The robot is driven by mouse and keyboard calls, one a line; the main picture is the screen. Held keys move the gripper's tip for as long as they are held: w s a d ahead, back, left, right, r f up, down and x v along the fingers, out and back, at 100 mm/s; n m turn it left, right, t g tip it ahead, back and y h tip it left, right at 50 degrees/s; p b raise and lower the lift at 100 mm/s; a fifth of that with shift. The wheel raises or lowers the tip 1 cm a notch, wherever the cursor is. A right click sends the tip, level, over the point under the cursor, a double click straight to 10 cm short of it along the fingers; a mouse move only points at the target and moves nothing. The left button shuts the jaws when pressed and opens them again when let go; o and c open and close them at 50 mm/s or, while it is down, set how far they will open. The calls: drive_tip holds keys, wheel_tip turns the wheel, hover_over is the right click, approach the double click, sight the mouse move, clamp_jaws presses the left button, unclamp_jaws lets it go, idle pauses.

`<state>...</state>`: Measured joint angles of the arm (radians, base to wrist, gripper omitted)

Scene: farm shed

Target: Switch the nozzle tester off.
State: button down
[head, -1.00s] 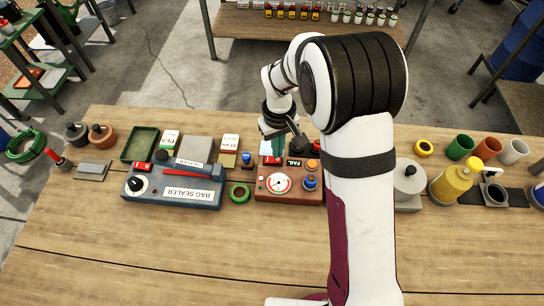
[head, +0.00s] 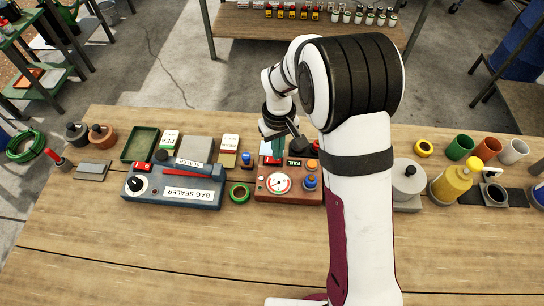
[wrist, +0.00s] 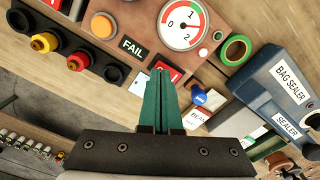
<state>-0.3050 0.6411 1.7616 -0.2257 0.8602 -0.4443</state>
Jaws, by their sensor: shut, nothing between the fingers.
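The nozzle tester (head: 262,193) is a red-brown box on the bench with a round dial, right of the bag sealer. In the wrist view, its dial (wrist: 181,24) has a red needle, and a FAIL plate (wrist: 133,47) sits beside it. A red rocker switch (wrist: 172,73) lies on the near edge of the box in that view. My gripper (wrist: 160,70) has its green fingers shut with nothing between them. The tips are right at the switch and partly cover it; I cannot tell whether they touch. In the head view my gripper (head: 278,155) is over the tester's far edge.
The blue bag sealer (head: 150,198) and a green tape ring (head: 240,192) stand left of the tester. An orange button (wrist: 103,26) and red and yellow nozzle pieces (wrist: 78,61) are close to my fingers. The front of the bench (head: 180,260) is clear.

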drive_tip(key=shift+f, duration=0.65)
wheel_tip(320, 180, up, 7)
drive_tip(key=shift+f, duration=0.15)
idle(0.7)
drive_tip(key=s+d+r+m, duration=0.65)
drive_tip(key=s+r, duration=0.35)
drive_tip(key=s, duration=0.4)
drive_tip(key=s+d+m+y, duration=0.1)
drive_tip(key=s+m, duration=0.4)
drive_tip(key=s, duration=0.7)
drive_tip(key=shift+s+d+f+y, duration=0.35)
drive_tip(key=shift+d+y, duration=0.05)
drive_tip(key=shift+d, duration=0.35)
